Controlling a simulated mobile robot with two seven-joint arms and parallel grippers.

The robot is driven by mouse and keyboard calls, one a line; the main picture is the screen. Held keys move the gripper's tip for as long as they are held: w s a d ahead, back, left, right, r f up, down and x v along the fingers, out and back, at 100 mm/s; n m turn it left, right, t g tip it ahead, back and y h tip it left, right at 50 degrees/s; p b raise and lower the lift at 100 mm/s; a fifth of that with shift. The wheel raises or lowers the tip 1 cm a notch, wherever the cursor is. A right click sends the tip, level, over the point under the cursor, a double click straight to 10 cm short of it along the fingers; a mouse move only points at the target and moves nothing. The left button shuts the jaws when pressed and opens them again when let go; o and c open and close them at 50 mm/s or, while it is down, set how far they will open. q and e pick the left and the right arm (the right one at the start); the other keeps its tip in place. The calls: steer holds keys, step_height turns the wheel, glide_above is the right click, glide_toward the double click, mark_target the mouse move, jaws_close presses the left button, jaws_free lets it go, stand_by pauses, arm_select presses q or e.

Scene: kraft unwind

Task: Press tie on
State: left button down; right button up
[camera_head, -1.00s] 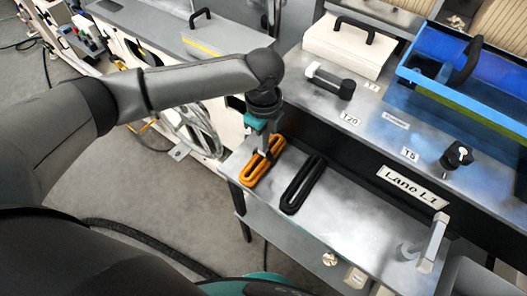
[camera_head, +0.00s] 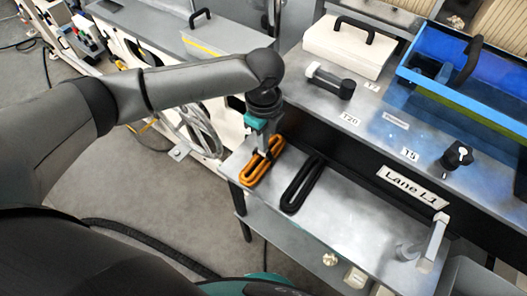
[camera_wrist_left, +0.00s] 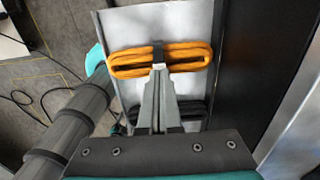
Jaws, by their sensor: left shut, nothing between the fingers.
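An orange cable coil (camera_head: 262,163) lies flat at the left end of the grey metal shelf; it also shows in the wrist view (camera_wrist_left: 185,56). A dark tie (camera_wrist_left: 158,52) crosses the middle of this coil. My left gripper (camera_wrist_left: 159,70) is shut and empty, pointing down with its fingertips right at the tie, beside its near edge in the wrist view. I cannot tell whether they touch it. In the head view my left gripper (camera_head: 264,146) is above the coil's middle. My right gripper is not in view.
A black cable coil (camera_head: 303,185) lies on the shelf (camera_head: 350,220) to the right of the orange one. A metal lever post (camera_head: 430,245) stands at the shelf's right end. Behind rises the bench with a black knob (camera_head: 457,156) and a blue bin (camera_head: 490,75).

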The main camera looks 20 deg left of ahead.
arm_select(q)
steer(key=shift+f, duration=0.35)
stand_by(0.5)
steer(key=shift+s+f+p, duration=0.2)
steer(key=shift+p, duration=0.15)
stand_by(1.9)
steer(key=r+p, duration=0.7)
steer(key=p, duration=0.1)
steer(key=shift+w+r+p, duration=0.2)
steer(key=shift+p, duration=0.1)
stand_by(0.6)
